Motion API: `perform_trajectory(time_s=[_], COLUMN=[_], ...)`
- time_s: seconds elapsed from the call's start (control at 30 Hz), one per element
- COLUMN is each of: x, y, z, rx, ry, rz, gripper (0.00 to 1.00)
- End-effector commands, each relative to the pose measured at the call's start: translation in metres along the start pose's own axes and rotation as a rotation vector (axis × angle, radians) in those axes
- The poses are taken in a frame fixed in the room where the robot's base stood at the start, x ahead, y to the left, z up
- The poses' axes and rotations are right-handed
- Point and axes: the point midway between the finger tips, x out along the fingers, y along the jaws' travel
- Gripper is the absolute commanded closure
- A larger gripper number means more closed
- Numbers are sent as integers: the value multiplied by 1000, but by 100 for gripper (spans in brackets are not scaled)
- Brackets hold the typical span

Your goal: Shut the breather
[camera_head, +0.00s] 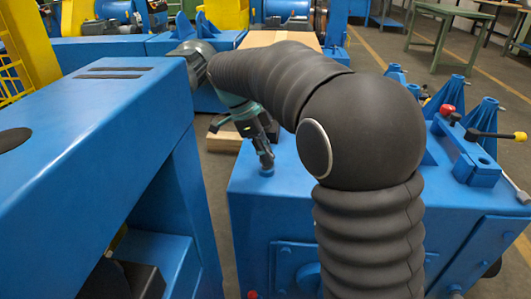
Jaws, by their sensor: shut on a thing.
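A small blue cap (267,172), which looks like the breather, stands on the top of the blue gearbox housing (251,192) near its left corner. My gripper (267,158) points down right above it, with its fingertips at the cap. The fingers look closed together on it. The fingers hide the upper part of the cap, so I cannot tell how it is turned.
My black-sleeved arm covers the middle of the housing. A long blue guard (80,120) runs along the left. A red knob (447,110) and a yellow-handled lever (497,135) stand at the right. A green table (455,15) is far behind.

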Motion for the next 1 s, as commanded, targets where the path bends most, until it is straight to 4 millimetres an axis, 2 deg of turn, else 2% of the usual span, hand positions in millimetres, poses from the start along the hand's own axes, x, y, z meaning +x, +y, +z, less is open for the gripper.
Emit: perform_trajectory(time_s=[0.37,0.4,0.47,0.5,0.83,1.0], x=[-3,-3,-3,-2,-3,-22], y=[-2,-2,-2,-2,-1,-2], z=[0,0,0,0,-1,-1], rx=[6,6,6,6,6,7], ry=[-6,-6,-5,-5,-2,-3], rz=[-8,-8,-7,-6,-1,-3], gripper=[100,80,65,62,62,62])
